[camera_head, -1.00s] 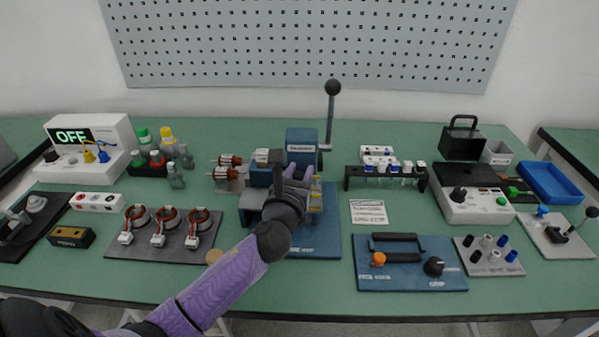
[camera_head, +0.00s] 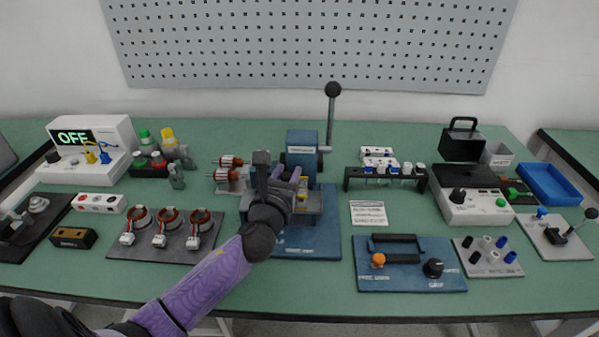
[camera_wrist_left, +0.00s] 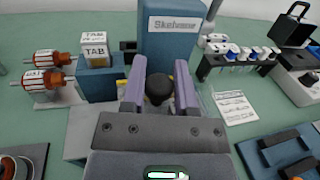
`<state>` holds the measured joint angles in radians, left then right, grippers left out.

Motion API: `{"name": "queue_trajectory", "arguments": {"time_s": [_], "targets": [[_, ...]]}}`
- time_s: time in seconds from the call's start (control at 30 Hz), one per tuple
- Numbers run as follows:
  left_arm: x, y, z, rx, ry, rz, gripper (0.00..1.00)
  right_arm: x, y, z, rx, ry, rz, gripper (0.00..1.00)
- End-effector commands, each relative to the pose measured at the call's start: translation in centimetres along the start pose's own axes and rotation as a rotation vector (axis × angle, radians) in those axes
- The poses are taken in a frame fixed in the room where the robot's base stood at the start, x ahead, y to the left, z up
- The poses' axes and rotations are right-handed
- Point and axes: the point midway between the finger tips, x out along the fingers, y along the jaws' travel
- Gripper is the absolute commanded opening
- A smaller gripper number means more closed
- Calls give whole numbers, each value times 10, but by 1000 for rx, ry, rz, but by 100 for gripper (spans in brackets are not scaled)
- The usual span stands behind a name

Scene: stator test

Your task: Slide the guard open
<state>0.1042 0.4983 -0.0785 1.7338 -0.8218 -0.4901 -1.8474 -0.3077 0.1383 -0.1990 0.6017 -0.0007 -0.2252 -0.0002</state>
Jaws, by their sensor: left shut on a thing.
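The blue press (camera_head: 301,146) stands at the middle of the bench on a blue base plate (camera_head: 310,243), with its lever (camera_head: 331,115) upright. My left gripper (camera_head: 291,176) is low in front of it, over its grey fixture (camera_head: 307,204). In the left wrist view, the purple fingers of my left gripper (camera_wrist_left: 159,84) are shut on a round black knob (camera_wrist_left: 159,90). The guard that bears the knob is mostly hidden by my gripper and wrist, so I cannot tell how far it stands open. My right gripper is out of view.
Left of the press are copper rotors (camera_head: 230,162) and a tray of stators (camera_head: 150,252). A tube rack (camera_head: 386,181), a paper card (camera_head: 368,213) and a blue panel with handles (camera_head: 410,280) lie to the right. The bench front is mostly clear.

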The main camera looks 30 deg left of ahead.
Motion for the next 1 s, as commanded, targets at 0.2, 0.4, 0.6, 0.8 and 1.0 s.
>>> {"name": "queue_trajectory", "arguments": {"time_s": [0.2,0.4,0.6,0.8,1.0], "targets": [[-11,46,-2,4,7,2,0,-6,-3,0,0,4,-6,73],[-15,61,-1,1,6,-1,0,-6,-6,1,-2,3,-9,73],[-14,62,-1,2,6,1,0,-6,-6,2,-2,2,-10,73],[-14,61,0,2,5,1,70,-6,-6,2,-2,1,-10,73],[-14,61,0,1,3,-1,72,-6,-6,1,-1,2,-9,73]]}}
